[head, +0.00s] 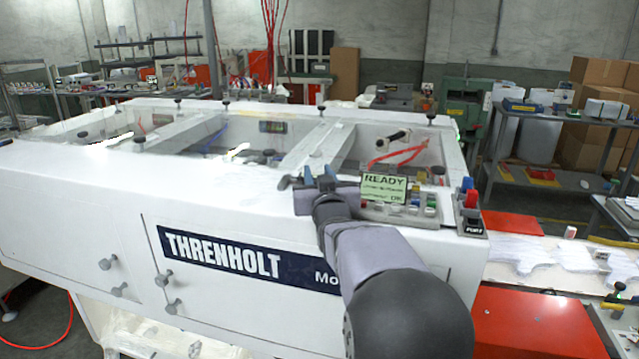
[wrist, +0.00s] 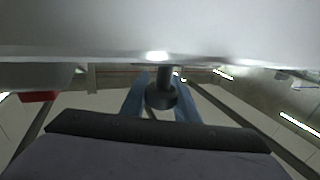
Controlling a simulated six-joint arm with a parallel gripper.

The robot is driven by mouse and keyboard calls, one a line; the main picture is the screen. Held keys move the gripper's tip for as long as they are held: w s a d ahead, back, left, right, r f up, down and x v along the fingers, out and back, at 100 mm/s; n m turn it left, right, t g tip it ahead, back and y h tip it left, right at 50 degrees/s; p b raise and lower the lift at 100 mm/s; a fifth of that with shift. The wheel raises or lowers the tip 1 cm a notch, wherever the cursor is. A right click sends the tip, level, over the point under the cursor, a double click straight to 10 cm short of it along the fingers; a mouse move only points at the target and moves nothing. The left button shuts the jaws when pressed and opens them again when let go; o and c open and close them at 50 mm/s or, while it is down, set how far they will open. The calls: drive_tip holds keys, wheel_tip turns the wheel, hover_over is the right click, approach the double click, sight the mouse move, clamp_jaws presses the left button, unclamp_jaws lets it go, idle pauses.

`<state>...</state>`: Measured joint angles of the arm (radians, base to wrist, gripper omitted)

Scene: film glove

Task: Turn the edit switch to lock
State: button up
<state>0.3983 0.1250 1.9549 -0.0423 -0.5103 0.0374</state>
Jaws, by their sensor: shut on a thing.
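My gripper (head: 308,179) is at the top front edge of the white Threnholt machine (head: 80,185), just left of the green READY display (head: 384,187). In the wrist view its two blue fingers (wrist: 161,84) stand on either side of a dark round knob (wrist: 161,98) on a short grey shaft, and they are shut on it. No edit or lock marking is readable, so I cannot tell from lettering which way the knob points.
Several small buttons (head: 415,209) lie under the display. A red and blue control block (head: 468,205) stands at the machine's right corner. Open bays with cross beams (head: 316,150) lie behind my gripper. A red cabinet (head: 535,325) is at lower right.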

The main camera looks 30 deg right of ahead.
drive_tip(key=shift+r, duration=0.15)
drive_tip(key=o, duration=1.1)
drive_tip(key=shift+c, duration=0.2)
drive_tip(key=shift+b+v, duration=1.2)
drive_tip(key=shift+v, duration=1.9)
drive_tip(key=shift+s+a, duration=0.15)
drive_tip(key=shift+s, duration=0.45)
